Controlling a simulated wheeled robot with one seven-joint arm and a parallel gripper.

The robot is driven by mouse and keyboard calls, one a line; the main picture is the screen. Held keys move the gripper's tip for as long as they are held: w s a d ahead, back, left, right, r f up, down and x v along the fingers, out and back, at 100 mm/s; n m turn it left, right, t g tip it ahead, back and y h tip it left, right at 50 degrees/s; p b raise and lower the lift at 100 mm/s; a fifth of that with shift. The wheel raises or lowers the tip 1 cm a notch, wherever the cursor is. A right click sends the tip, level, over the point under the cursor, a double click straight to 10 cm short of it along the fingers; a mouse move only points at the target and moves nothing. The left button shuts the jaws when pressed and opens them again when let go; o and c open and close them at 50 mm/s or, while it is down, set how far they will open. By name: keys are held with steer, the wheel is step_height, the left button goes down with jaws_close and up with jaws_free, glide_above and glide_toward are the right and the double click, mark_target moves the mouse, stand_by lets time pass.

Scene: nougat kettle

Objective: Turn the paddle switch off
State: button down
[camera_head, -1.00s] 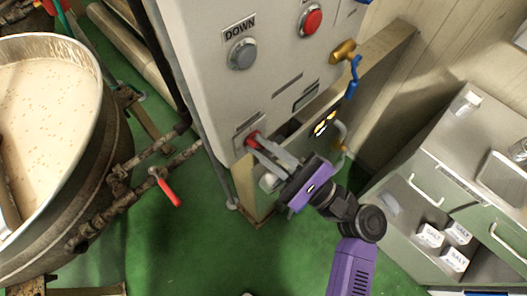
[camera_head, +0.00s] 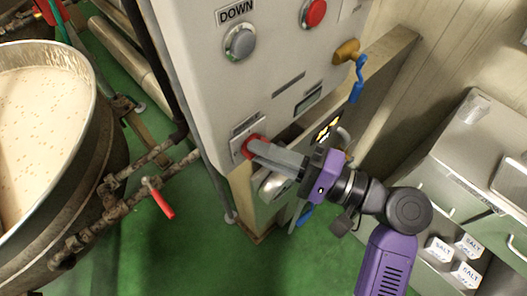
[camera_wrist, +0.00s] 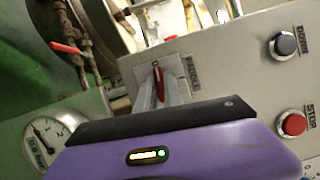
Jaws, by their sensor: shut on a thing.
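The paddle switch is a small red rotary knob (camera_head: 253,146) low on the grey control panel (camera_head: 215,85). In the wrist view the knob (camera_wrist: 158,86) stands roughly upright in the picture, beside a label reading PADDLE. My gripper (camera_head: 260,152) has its grey fingers at the panel face, one on each side of the knob and shut on it. In the wrist view my fingertips (camera_wrist: 160,92) flank the knob, and my purple gripper body hides the lower part of the picture.
A grey DOWN button (camera_head: 239,42) and a red STOP button (camera_wrist: 293,124) sit on the panel. A gauge (camera_wrist: 46,140) is near my gripper. A blue-handled valve (camera_head: 356,78) is at right. The kettle (camera_head: 100,130) and red-handled pipe valve (camera_head: 160,198) stand left.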

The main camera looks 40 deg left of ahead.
steer(key=shift+f+n, duration=0.1)
steer(key=shift+n, duration=0.5)
steer(key=c, duration=1.5)
jaws_free()
steer(key=shift+o, duration=0.2)
steer(key=b+v, duration=0.1)
steer(key=v, duration=0.6)
steer(key=shift+d, duration=0.35)
steer(key=shift+w, duration=0.15)
